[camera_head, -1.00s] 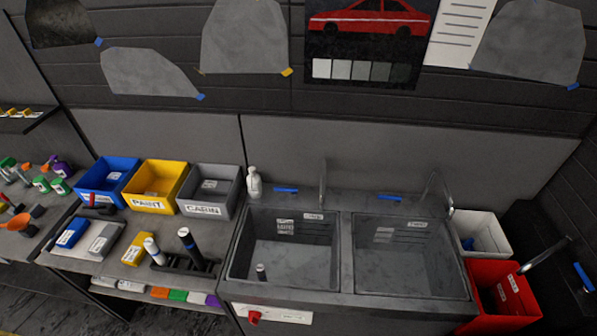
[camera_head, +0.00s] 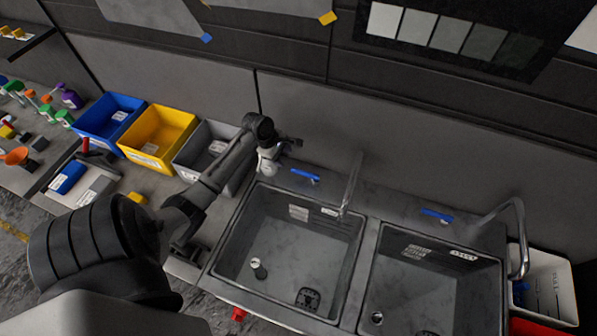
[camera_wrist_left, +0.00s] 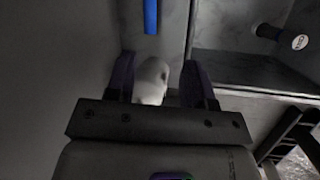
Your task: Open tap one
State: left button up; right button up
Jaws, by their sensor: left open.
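Two taps stand behind a double sink. The left one has a blue lever (camera_head: 305,176) and a curved spout (camera_head: 351,184); the right one has a blue lever (camera_head: 437,215) and a curved spout (camera_head: 512,226). No number can be read on either. My left gripper (camera_head: 291,142) is open above the counter, just left of and behind the left lever. In the left wrist view the left lever (camera_wrist_left: 150,15) lies ahead of the open fingers (camera_wrist_left: 160,75), apart from them. My right gripper is not in view.
A white bottle (camera_head: 267,164) stands close by my left gripper; in the left wrist view it (camera_wrist_left: 151,82) shows between the fingers, its depth unclear. Blue (camera_head: 108,118), yellow (camera_head: 157,136) and grey (camera_head: 190,158) bins stand left. A small cylinder (camera_head: 259,268) is in the left basin.

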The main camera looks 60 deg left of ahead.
aim_at(299, 170)
pick_arm(q)
jog(key=shift+n, duration=0.8)
jog(key=x, duration=0.4)
jog(key=a+b+x, duration=0.1)
jog(key=x, duration=0.4)
jog(key=w+x, duration=0.1)
jog(key=x, duration=0.3)
jog(key=shift+w+a+f, duration=0.1)
jog(key=shift+a, duration=0.05)
grip_shut()
